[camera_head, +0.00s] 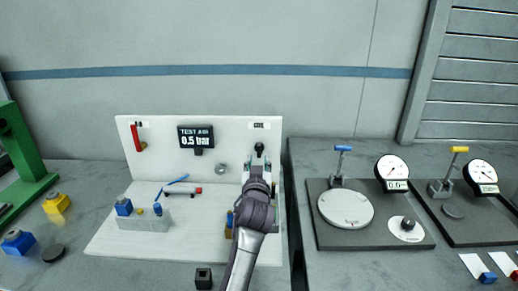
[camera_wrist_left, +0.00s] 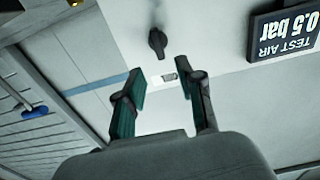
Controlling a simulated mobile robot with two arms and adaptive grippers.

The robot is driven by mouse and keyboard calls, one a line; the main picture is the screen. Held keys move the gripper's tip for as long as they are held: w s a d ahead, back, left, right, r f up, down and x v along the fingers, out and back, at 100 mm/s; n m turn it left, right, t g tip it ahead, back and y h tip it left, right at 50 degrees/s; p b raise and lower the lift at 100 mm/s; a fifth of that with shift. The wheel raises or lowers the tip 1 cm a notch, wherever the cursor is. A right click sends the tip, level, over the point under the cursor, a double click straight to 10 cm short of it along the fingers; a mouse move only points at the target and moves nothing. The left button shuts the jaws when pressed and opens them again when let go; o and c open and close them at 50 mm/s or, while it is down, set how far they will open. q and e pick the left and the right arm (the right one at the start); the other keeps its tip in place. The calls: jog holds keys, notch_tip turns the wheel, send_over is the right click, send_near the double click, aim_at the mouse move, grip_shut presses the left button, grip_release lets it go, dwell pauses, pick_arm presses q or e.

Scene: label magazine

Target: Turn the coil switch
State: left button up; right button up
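The coil switch (camera_head: 259,147) is a small black knob on the upper right of the upright white panel, just below its "COIL" label (camera_head: 259,125). In the left wrist view the knob (camera_wrist_left: 158,42) shows beyond the fingertips, and the label (camera_wrist_left: 165,78) appears between the fingers. My left gripper (camera_head: 258,166) is in front of the panel, just below the knob in the head view. Its two green fingers (camera_wrist_left: 163,88) are apart with nothing between them. The gripper appears clear of the knob. My right gripper is not in view.
A display (camera_head: 196,137) reading "TEST AIR 0.5 bar" is on the panel left of the switch. A red handle (camera_head: 138,138) is at the far left. Blue parts (camera_head: 124,206) stand on the white base. Two gauge stations (camera_head: 345,208) stand on the right bench.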

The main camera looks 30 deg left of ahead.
aim_at(259, 150)
pick_arm(q)
jog(key=x, duration=0.4)
jog(key=shift+w+a, duration=0.1)
jog(key=shift+x, duration=1.05)
jog(key=shift+w+a+p, duration=0.1)
jog(key=shift+w+p, duration=0.2)
jog(key=shift+w+a+f, duration=0.15)
jog(key=shift+w+a, duration=0.1)
jog(key=shift+w, duration=0.05)
jog(key=shift+c, duration=0.6)
grip_shut()
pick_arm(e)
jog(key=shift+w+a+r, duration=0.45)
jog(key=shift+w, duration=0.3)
